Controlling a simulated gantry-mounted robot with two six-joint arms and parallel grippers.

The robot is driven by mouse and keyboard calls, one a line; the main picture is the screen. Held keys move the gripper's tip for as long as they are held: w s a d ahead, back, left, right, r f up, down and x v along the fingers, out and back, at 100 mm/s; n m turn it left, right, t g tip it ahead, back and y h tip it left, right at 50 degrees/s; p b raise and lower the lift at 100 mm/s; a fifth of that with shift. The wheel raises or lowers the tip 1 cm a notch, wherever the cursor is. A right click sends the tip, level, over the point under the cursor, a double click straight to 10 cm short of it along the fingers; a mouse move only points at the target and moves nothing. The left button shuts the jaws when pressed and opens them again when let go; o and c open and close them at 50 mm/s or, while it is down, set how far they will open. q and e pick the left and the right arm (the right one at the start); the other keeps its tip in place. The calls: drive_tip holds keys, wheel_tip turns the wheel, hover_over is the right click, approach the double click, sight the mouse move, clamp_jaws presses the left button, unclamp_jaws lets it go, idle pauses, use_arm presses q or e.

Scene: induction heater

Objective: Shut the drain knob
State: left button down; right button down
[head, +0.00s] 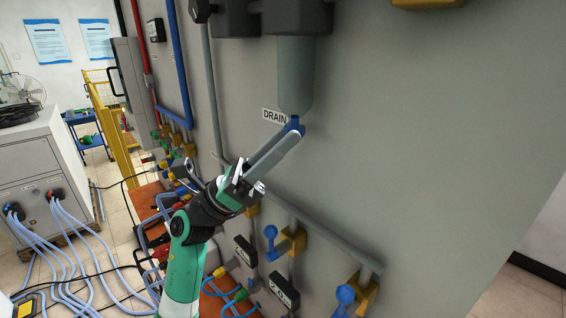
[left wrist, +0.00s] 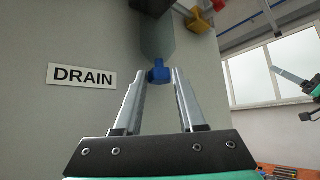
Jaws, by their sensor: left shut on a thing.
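The drain knob (head: 293,125) is a small blue handle at the lower end of a grey-green pipe (head: 296,75), right beside the white DRAIN label (head: 275,116). It also shows in the left wrist view (left wrist: 158,72), at the fingertips. My left gripper (head: 291,131) reaches up from the lower left and is shut on the drain knob, its two long grey fingers on either side of it. Part of the knob is hidden by the fingers. At the right edge of the left wrist view, a green and black arm part with a grey finger (left wrist: 292,78) looks like my right gripper; its jaws are unclear.
The large grey cabinet wall (head: 430,130) is close behind the knob. Below are a slanting grey pipe and other blue-handled valves (head: 345,294). A grey box with cables (head: 28,170) stands at left. The wall right of the knob is clear.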

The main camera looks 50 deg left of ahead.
use_arm(q)
drive_tip(key=shift+w+a+m+g+h+b, duration=0.15)
drive_tip(key=shift+m+g+h+b, duration=1.1)
drive_tip(key=shift+g+h, duration=0.75)
drive_tip(key=shift+g, duration=0.3)
drive_tip(key=c, duration=0.5)
unclamp_jaws()
